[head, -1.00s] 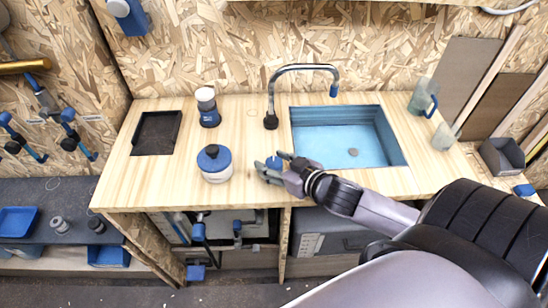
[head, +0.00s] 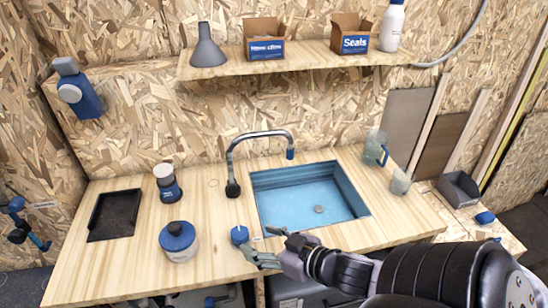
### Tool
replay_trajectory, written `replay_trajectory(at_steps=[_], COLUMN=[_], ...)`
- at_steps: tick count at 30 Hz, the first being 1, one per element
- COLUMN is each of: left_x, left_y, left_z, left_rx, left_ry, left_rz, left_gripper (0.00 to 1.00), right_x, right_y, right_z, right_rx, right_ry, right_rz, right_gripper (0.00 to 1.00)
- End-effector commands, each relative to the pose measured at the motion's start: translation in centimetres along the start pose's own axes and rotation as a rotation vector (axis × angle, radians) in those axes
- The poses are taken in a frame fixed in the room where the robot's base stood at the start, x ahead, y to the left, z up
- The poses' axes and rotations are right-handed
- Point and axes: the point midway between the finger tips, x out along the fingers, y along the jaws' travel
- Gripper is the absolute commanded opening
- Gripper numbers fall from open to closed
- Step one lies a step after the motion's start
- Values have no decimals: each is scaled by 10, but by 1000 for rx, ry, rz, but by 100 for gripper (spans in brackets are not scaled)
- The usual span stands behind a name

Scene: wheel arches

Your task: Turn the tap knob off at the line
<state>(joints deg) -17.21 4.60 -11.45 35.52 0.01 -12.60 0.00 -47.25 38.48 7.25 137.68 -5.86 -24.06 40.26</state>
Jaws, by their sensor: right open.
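The tap (head: 252,150) has a curved metal spout with a blue tip that reaches over the blue sink (head: 290,202). A small blue knob (head: 239,234) stands on the wooden counter just left of the sink's front corner. My right gripper (head: 262,246) comes in from the lower right with its fingers apart, close beside the knob on its right and front side. I cannot tell whether a finger touches the knob. The line is too small to make out clearly. My left gripper is not in view.
A blue-lidded white jar (head: 179,243), a blue and white canister (head: 167,183) and a black tray (head: 115,214) stand on the counter left of the knob. Clear jugs (head: 376,148) stand right of the sink. A shelf (head: 300,58) with boxes is above.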

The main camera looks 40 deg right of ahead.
Motion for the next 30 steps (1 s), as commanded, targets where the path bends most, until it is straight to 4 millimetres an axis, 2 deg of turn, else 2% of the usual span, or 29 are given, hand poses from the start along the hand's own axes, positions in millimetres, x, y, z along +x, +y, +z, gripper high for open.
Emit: replay_trajectory(at_steps=[3,9,30], left_x=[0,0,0], left_y=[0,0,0], left_z=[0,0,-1], left_rx=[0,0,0], left_ry=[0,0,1], left_rz=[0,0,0], left_gripper=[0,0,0], right_x=[-18,-33,-36], right_y=[0,0,0], right_z=[1,0,0], right_rx=[2,-1,-1], right_ry=[-3,0,0], right_rz=[0,0,0], right_gripper=[59,59,59])
